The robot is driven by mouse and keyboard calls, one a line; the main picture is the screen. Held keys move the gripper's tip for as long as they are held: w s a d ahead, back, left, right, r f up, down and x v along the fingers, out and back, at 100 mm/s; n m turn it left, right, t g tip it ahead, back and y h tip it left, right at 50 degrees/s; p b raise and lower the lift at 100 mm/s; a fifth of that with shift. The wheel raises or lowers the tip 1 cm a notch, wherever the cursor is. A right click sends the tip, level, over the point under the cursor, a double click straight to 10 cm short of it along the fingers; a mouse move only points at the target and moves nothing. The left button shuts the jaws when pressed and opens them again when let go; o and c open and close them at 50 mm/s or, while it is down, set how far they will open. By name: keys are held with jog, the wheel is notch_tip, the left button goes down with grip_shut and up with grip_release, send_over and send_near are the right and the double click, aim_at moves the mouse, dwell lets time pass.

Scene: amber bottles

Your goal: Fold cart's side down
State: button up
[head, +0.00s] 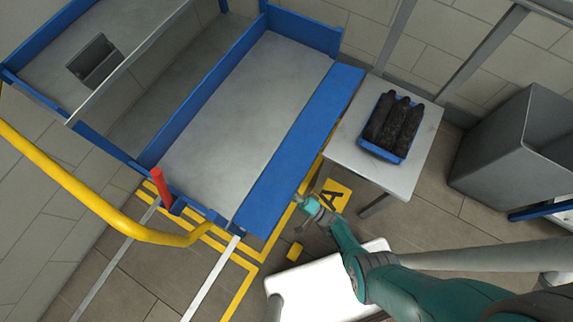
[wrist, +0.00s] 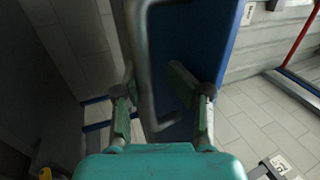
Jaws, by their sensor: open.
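The cart (head: 225,110) has a grey bed with blue walls. Its long blue side (head: 300,150) runs along the bed's right edge; its exact tilt is hard to tell. My gripper (head: 303,203) is near the outer face of that side, toward its lower end in the head view. In the wrist view, the blue side (wrist: 205,45) stands close ahead with a grey bent handle (wrist: 146,75) in front of it. My open gripper (wrist: 162,100) has a finger on each side of the handle. Whether either finger touches it is unclear.
A pale table (head: 425,135) holding a blue crate (head: 372,151) of dark bottles stands right of the cart's side. A red post (head: 160,188) and yellow rail (head: 90,200) are at lower left. A grey bin (head: 505,150) is at far right. Yellow markings line the floor.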

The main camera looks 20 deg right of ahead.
jog(key=shift+r, duration=4.5)
jog(key=v, duration=1.2)
jog(key=shift+f, duration=0.35)
jog(key=shift+s, duration=0.15)
